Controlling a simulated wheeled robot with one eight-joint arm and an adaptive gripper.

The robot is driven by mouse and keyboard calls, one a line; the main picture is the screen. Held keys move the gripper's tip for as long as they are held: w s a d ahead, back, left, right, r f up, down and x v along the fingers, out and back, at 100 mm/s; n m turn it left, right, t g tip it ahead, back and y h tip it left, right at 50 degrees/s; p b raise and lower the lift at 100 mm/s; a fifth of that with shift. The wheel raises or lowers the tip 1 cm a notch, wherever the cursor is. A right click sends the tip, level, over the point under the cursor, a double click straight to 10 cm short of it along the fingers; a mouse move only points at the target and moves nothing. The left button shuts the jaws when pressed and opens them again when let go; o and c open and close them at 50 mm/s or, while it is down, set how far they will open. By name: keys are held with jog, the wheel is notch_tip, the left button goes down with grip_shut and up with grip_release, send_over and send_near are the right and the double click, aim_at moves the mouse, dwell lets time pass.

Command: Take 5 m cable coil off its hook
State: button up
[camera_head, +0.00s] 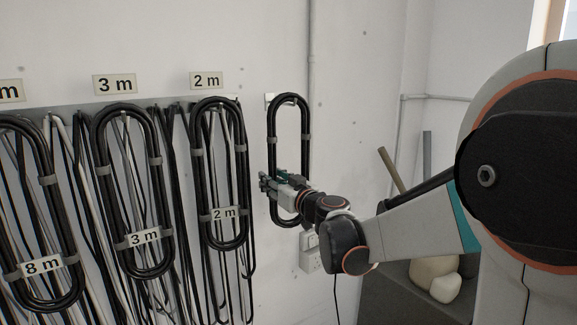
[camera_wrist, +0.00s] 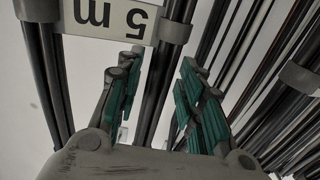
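The 5 m cable coil (camera_head: 304,135) is a long black loop hanging upright against the wall, right of the 2 m coil. Its white "5 m" tag (camera_wrist: 105,17) shows upside down in the wrist view; in the head view I cannot see it. My gripper (camera_head: 267,182) is at the lower left side of this coil. In the wrist view my gripper (camera_wrist: 160,66) has its green-padded fingers apart, with a black side strand (camera_wrist: 153,95) of the coil between them. There is a gap around the strand. The hook behind the coil's top is mostly hidden.
The 2 m coil (camera_head: 242,160), 3 m coil (camera_head: 101,170) and 8 m coil (camera_head: 60,235) hang at left among loose cables. A wall socket (camera_head: 311,258) is below the 5 m coil. A grey bin (camera_head: 385,295) with pale objects stands at lower right.

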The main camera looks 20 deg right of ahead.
jog(key=shift+w+f, duration=0.15)
jog(key=shift+w, duration=0.1)
grip_shut()
